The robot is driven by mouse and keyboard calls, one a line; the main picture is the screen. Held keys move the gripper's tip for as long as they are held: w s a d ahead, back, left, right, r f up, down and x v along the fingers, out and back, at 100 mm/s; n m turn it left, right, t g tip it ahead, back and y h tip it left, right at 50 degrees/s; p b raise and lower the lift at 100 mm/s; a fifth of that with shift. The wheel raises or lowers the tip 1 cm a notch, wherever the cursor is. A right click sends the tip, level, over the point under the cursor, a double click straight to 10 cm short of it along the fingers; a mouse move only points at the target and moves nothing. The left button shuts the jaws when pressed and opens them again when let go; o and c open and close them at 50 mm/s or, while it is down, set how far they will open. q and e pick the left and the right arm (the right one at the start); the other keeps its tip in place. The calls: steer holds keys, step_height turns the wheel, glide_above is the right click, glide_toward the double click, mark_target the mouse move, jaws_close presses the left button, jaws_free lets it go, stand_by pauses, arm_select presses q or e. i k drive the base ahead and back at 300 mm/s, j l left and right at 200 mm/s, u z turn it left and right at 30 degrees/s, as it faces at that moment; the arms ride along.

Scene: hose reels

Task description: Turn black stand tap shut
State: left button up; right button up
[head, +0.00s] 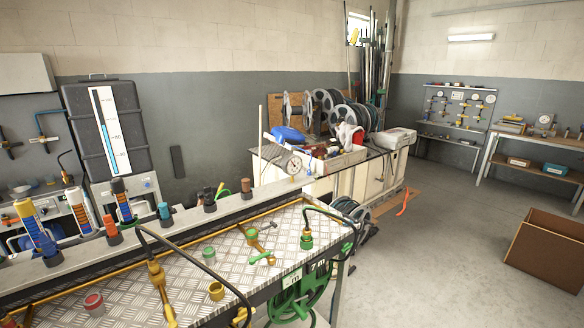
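No tap stands out clearly as the black stand tap, and I cannot tell which fitting it is. A metal tread-plate bench top (200,265) fills the lower left of the head view. On it a brass fitting (156,278) stands at the front, with a black hose close by. Whether any valve is open or shut is too small to tell. Neither gripper is in view.
Behind stands a cluttered cabinet (350,180) with hose reels. A brown box (545,250) sits right; the floor between is mostly clear.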

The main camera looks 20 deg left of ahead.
mark_target(355, 221)
steer(key=i+l+z, duration=0.4)
steer(key=i+l, duration=0.45)
steer(key=l, duration=0.35)
